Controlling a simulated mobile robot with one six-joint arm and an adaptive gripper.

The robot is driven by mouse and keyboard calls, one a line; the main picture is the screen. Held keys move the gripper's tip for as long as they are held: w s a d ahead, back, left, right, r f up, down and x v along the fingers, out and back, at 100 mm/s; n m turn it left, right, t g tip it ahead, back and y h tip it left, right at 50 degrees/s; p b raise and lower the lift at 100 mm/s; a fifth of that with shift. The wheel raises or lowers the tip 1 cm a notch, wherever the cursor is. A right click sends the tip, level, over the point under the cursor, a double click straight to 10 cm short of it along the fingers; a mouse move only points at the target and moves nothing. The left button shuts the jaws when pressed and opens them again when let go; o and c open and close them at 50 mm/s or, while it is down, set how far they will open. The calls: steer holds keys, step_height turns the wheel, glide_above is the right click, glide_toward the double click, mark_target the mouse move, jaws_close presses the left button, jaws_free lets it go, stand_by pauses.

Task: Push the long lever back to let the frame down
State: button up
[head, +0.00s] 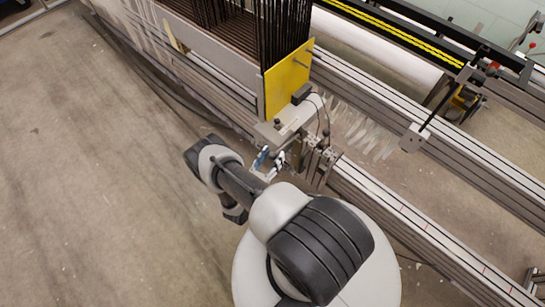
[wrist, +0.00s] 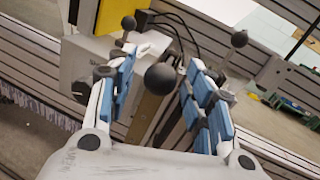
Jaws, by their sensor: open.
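My gripper (wrist: 163,62) is open in the wrist view, with blue-padded fingers on both sides. A black ball knob (wrist: 160,78) shows between the fingers, with nothing gripped; I cannot tell whether either finger touches it. The lever below this knob is mostly hidden, so its length is unclear. In the head view my gripper (head: 268,161) is at the end of the machine, below the yellow plate (head: 289,78). The frame (head: 236,22), with many dark upright bars, stands behind that plate.
Dark cables (wrist: 172,20) run behind the fingers. Long grey rails (head: 440,215) extend to the lower right. Bare concrete floor (head: 90,190) lies left of my arm.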

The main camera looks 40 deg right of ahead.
steer(key=shift+w+d, duration=0.1)
steer(key=shift+d, duration=0.15)
steer(key=shift+c, duration=0.4)
jaws_close()
